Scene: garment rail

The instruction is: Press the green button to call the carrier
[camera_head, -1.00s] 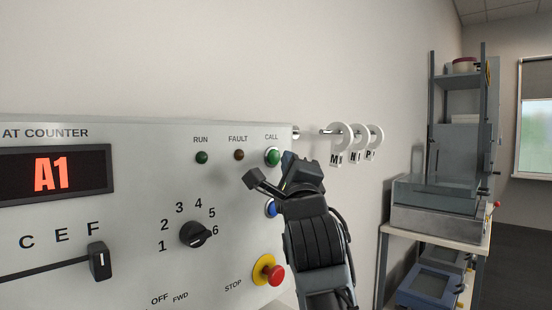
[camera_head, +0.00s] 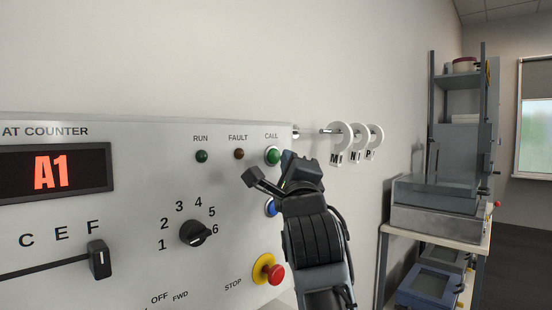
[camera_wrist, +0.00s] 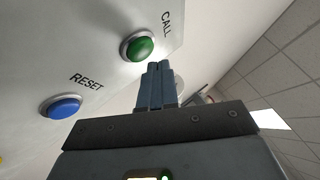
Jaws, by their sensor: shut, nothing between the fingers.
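The green button (camera_head: 272,156) sits under the word CALL at the upper right of the grey control panel (camera_head: 130,205). In the wrist view the green button (camera_wrist: 138,46) is a domed cap in a metal ring, just beyond the fingertips. My gripper (camera_head: 288,157) is shut and empty, at the panel's right edge close to the green button. In the wrist view my gripper's fingers (camera_wrist: 159,66) lie together, their tips just below and right of the button. I cannot tell whether they touch it; a small gap seems to show.
The blue RESET button (camera_wrist: 61,106) is left of and below the green one, partly hidden by my gripper in the head view. A red stop button (camera_head: 273,274), a rotary knob (camera_head: 195,233) and a slider (camera_head: 100,260) are on the panel. White ring tags (camera_head: 340,136) hang right.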

